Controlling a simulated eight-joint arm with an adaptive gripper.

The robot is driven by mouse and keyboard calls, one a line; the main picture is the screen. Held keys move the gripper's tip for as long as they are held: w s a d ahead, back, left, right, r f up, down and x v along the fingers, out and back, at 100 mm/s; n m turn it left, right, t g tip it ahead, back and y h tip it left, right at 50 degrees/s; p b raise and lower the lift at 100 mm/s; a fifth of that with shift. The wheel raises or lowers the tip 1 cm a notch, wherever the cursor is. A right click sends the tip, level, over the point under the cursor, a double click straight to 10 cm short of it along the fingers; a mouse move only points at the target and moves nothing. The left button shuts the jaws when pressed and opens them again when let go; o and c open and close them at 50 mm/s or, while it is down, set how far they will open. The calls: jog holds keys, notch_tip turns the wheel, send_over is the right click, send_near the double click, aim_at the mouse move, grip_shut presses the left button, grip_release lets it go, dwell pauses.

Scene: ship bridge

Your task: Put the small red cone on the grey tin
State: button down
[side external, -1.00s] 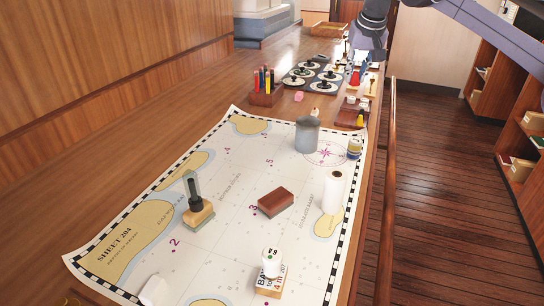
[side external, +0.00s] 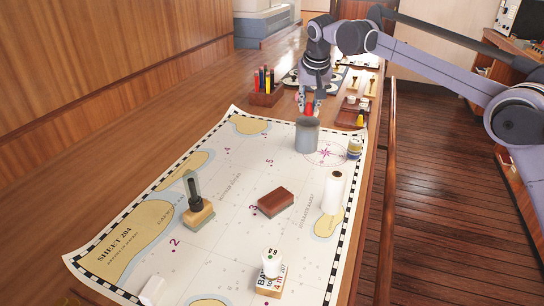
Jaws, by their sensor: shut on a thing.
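The small red cone (side external: 309,109) is between the fingers of my gripper (side external: 309,105), which is shut on it. My gripper points down over the grey tin (side external: 307,136), and the cone is at or just above the tin's top. I cannot tell whether cone and tin touch. The grey tin stands upright on the far part of the chart, beside the compass rose. My fingers hide part of the cone.
A pen holder (side external: 266,95) is left of my gripper. A rail (side external: 390,190) runs along the right edge.

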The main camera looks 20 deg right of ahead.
jog(key=shift+f, duration=0.9)
jog(key=shift+f, duration=0.15)
jog(key=c, duration=1.2)
grip_release()
jog(key=v, duration=1.1)
jog(key=s+d+r+n, duration=0.1)
jog(key=s+d+r, duration=0.15)
jog(key=s, duration=0.45)
jog(key=s+d+f+n+t, duration=0.1)
jog(key=s+d+f, duration=0.1)
jog(key=s+f, duration=0.4)
jog(key=s+d+f+n+t+y, duration=0.1)
jog(key=s+d+f, duration=0.1)
jog(key=s+f, duration=0.4)
jog(key=s+d+f+n+t, duration=0.1)
jog(key=s+f, duration=0.5)
jog(key=s, duration=0.8)
jog(key=shift+s+d+f+n+y, duration=0.1)
jog(key=shift+s+d+n+y, duration=0.15)
jog(key=shift+d+y, duration=0.2)
